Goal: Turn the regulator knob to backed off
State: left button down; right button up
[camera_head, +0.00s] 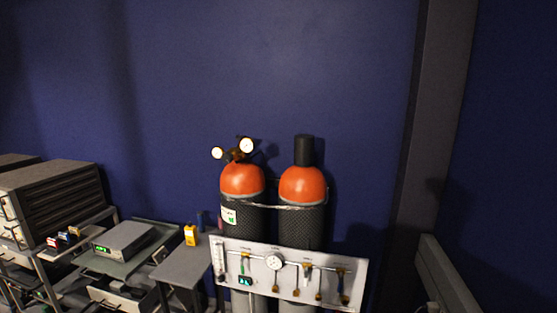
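The brass-coloured regulator (236,154) sits on top of the left gas cylinder (242,180), which has an orange shoulder and a dark body. Two round white-faced gauges stick out from the regulator, one to the left (217,153) and one to the upper right (247,145). A dark part at the regulator's front may be the knob, but it is too small to tell, and its setting cannot be read. Neither of my grippers shows in the head view.
A second orange-topped cylinder (302,185) with a black cap stands to the right. A strap (285,206) crosses both. A white panel (325,271) with a gauge and valves stands in front of their lower parts. Benches with instruments (122,240) fill the left; a grey post (430,130) stands right.

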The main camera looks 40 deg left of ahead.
aim_at(227, 158)
jog(key=u, duration=1.8)
